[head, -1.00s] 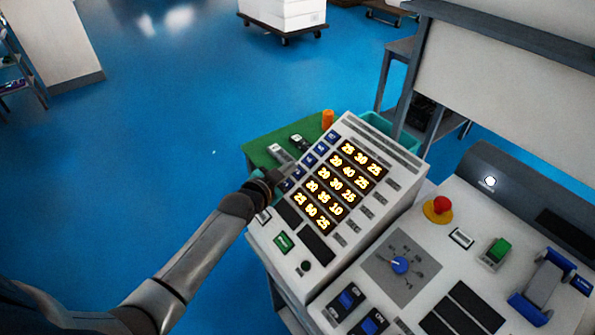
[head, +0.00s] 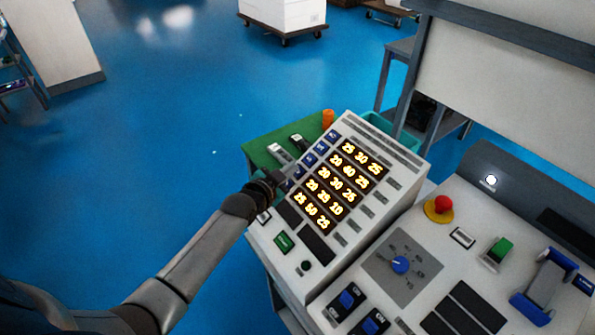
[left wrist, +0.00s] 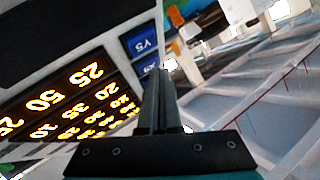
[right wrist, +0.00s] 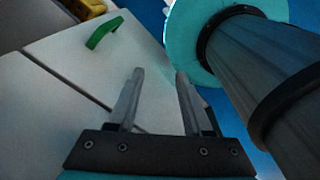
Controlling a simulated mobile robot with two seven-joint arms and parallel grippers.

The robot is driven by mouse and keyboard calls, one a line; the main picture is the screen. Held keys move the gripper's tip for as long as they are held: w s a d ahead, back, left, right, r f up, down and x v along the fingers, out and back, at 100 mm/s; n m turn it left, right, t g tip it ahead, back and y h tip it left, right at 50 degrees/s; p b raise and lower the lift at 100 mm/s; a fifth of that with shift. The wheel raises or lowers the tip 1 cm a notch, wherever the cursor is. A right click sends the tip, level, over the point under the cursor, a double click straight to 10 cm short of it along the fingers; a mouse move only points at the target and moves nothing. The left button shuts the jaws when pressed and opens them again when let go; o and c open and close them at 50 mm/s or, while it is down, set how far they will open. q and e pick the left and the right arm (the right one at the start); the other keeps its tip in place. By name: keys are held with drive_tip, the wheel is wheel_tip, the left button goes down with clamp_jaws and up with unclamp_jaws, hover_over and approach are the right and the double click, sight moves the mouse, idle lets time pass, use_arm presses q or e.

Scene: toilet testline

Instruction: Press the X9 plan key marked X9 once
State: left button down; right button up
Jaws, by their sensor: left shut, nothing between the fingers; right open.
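The key panel (head: 262,242) has a column of blue keys (head: 321,148) left of lit rows of yellow numbers (head: 343,184). My left gripper (head: 282,178) is shut and empty, at the lower part of the key column. In the left wrist view its closed fingers (left wrist: 160,72) point at the panel, beside a blue key reading Y5 (left wrist: 145,44). A second blue key (left wrist: 149,69), partly covered by the fingertips, seems marked X9. Whether the tips touch it I cannot tell. My right gripper (right wrist: 158,75) is open and empty in the right wrist view.
Right of the panel is a console with a red mushroom button (head: 441,204), a blue knob (head: 400,264) and a green switch (head: 498,250). A green surface (head: 262,150) with small parts lies behind the panel. Blue floor is open at left.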

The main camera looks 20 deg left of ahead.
use_arm(q)
drive_tip(key=shift+w+d+f+b, duration=0.1)
drive_tip(key=shift+w+f+b, duration=0.05)
drive_tip(key=shift+f+b, duration=0.2)
idle(0.5)
idle(0.3)
drive_tip(key=shift+s+a+r+p, duration=0.2)
drive_tip(key=shift+s+r+p, duration=0.15)
drive_tip(key=shift+r+p, duration=0.5)
drive_tip(key=r+p, duration=0.1)
drive_tip(key=s+a+r+p, duration=0.1)
drive_tip(key=p, duration=0.1)
drive_tip(key=s+r+p, duration=0.1)
drive_tip(key=r+p, duration=0.1)
drive_tip(key=shift+a, duration=0.15)
idle(0.7)
